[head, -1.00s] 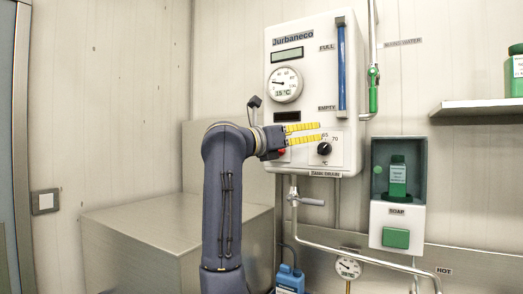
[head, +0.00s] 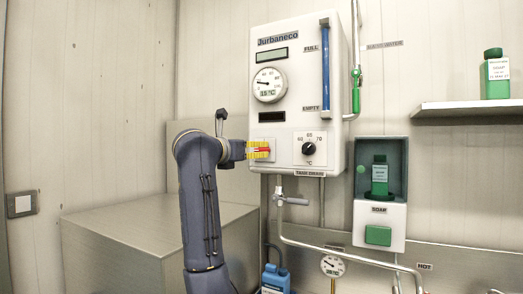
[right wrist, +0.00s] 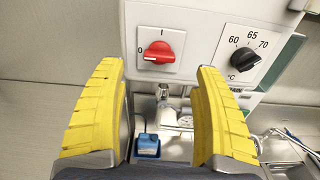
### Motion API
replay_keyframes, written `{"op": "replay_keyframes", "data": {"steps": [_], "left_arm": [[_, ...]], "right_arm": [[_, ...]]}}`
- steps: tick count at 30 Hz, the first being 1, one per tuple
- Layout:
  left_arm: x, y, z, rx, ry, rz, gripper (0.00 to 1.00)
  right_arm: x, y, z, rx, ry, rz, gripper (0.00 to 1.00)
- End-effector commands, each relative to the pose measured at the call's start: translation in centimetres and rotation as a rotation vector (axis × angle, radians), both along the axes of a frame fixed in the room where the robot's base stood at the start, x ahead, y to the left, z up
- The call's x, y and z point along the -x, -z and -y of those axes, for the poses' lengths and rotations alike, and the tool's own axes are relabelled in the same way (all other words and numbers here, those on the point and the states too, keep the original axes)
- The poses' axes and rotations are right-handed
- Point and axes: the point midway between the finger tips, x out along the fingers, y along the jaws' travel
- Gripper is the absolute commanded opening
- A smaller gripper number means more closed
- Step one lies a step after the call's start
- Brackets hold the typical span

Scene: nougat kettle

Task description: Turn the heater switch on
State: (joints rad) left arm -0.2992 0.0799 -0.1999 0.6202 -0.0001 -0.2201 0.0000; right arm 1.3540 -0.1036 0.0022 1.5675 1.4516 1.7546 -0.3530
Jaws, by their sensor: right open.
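The heater switch (right wrist: 160,52) is a red rotary knob on a white plate marked 0 and I, in the right wrist view. Its handle lies about level, toward the 0. My right gripper (right wrist: 163,110) is open and empty, with its yellow fingers spread to both sides below the switch in that view. The fingers look apart from the knob, but the exact gap is unclear. My left gripper is not in view.
The white heater box (head: 295,80) carries a round gauge (head: 269,85) and a black temperature dial (head: 309,148) right of the switch. A drain tap (head: 290,200) and pipes lie below. A soap dispenser (head: 378,222) is to the right. A blue bottle (right wrist: 148,146) stands lower down.

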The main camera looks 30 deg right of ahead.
Motion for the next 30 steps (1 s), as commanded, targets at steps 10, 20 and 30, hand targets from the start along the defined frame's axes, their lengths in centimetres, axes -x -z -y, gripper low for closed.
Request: {"op": "replay_keyframes", "data": {"steps": [10,20,30], "left_arm": [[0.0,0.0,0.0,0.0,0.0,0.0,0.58],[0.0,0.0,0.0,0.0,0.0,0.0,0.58],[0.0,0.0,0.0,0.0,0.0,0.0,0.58]], "right_arm": [[-2.8,0.0,5.0,0.0,0.003,-0.002,0.69],[-4.2,0.0,6.9,0.0,0.0,0.0,0.69],[-4.3,0.0,7.2,0.0,0.0,0.0,0.69]]}}
